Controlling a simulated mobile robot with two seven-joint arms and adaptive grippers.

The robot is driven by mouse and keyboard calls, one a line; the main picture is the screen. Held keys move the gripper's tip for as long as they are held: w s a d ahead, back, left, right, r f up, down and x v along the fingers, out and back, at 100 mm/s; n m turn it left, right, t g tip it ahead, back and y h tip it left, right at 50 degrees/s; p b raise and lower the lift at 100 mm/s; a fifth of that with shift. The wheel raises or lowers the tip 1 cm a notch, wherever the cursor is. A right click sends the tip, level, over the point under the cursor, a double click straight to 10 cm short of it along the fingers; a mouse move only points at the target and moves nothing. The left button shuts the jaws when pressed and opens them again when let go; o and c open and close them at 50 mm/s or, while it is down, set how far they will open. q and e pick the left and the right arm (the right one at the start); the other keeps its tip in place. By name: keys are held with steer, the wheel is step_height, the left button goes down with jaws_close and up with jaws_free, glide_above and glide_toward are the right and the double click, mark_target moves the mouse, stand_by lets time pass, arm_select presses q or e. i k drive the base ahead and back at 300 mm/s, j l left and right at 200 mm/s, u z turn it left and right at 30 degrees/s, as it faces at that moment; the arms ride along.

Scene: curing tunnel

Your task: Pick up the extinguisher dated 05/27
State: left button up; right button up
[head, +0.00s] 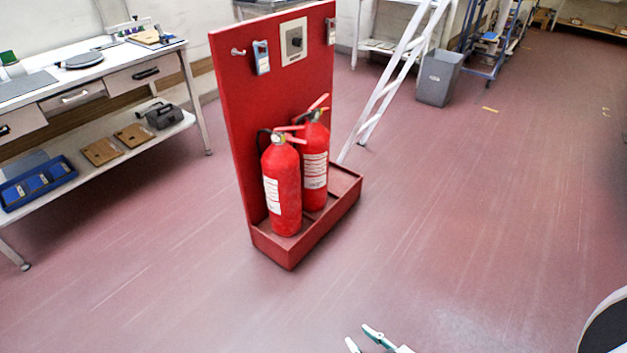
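Two red extinguishers stand upright, close side by side, in the tray of a red stand (318,237). The nearer extinguisher (283,207) is on the left and partly covers the farther extinguisher (316,142). Both have white labels, but the print is too small to read, so I cannot tell which is dated 05/27. My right gripper (361,341) shows at the bottom edge, low in front of the stand. Its two fingertips are apart with floor between them, and it is empty and well away from the extinguishers. My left gripper is out of view.
A workbench (90,75) with drawers and a loaded lower shelf stands at left. A white ladder (398,80) leans behind the stand, with a grey bin (438,78) beyond. The floor in front and to the right is clear.

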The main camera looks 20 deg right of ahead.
mark_target(280, 162)
steer(key=i+l+z, duration=0.15)
steer(key=i+z, duration=0.2)
steer(key=i+l+z, duration=0.1)
steer(key=i+z, duration=0.6)
steer(key=i+l+u, duration=0.25)
steer(key=u, duration=0.15)
steer(key=i+l+u, duration=0.85)
steer(key=l+u, duration=0.3)
steer(key=l, duration=0.15)
